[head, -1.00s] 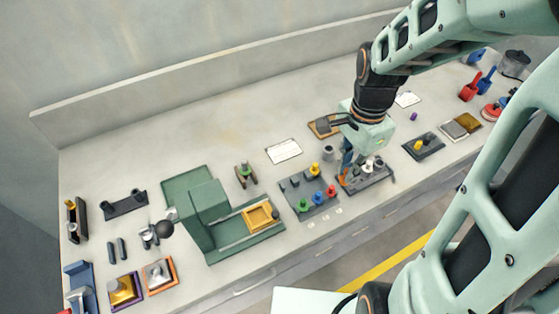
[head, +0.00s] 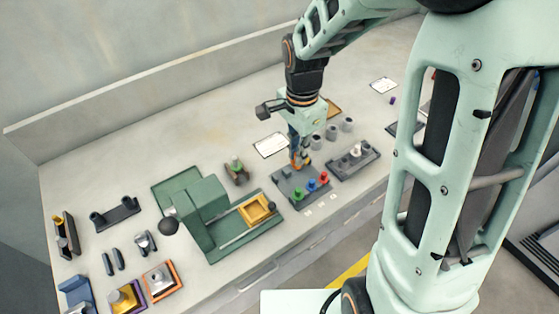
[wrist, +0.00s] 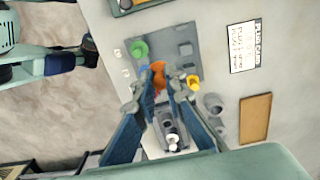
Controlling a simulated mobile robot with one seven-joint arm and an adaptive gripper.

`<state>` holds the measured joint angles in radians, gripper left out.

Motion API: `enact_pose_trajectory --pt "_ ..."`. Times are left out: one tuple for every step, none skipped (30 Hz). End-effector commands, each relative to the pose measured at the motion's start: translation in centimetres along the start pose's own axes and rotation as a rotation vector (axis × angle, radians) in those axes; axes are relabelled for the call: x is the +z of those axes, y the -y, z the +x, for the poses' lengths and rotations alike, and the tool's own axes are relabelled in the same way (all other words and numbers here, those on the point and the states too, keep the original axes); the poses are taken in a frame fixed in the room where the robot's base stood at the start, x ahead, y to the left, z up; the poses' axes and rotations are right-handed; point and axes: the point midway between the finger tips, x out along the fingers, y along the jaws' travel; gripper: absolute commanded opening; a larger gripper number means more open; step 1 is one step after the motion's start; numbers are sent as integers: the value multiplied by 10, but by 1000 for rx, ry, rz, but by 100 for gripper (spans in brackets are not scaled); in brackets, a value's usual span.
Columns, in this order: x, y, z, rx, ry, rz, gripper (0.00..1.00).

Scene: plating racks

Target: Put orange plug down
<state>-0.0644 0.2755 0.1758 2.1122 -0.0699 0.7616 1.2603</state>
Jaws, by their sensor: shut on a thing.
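My gripper (head: 299,163) is shut on the orange plug (wrist: 158,76), which shows between the fingertips in the wrist view. In the head view the fingers and plug are over the back right part of a grey plug board (head: 287,190). The board also shows in the wrist view (wrist: 165,46). It carries a green plug (head: 299,197), a blue plug (head: 311,185) and a red plug (head: 324,177). A yellow plug (wrist: 193,82) shows beside the right finger in the wrist view. I cannot tell whether the orange plug touches the board.
A dark rack (head: 345,166) with grey and white pieces stands right of the board. Several grey cups (head: 331,132) stand behind it. A green machine (head: 205,213) with a yellow tray stands to the left. A white card (head: 270,145) lies behind the board.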

Motion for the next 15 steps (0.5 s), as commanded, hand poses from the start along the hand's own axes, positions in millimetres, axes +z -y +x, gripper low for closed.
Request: enact_pose_trajectory --pt "5 10 16 3 3 -4 0" --pt "6 14 23 2 2 -3 0" --pt "8 20 30 2 2 -2 0" --pt "9 24 35 1 1 -2 0" --pt "10 28 39 1 1 -1 0" --pt "11 32 43 0 1 -1 0" --pt "13 35 46 0 1 -1 0" --pt "14 37 48 0 1 -1 0" --pt "14 39 50 0 1 0 0" --pt "14 41 51 -1 1 0 0" --pt "15 42 51 -1 0 0 0" --pt "15 43 52 -1 0 -1 0" --pt "15 44 53 -1 0 -1 0" --pt "16 45 55 0 0 -1 0" --pt "17 47 59 0 0 -1 0"
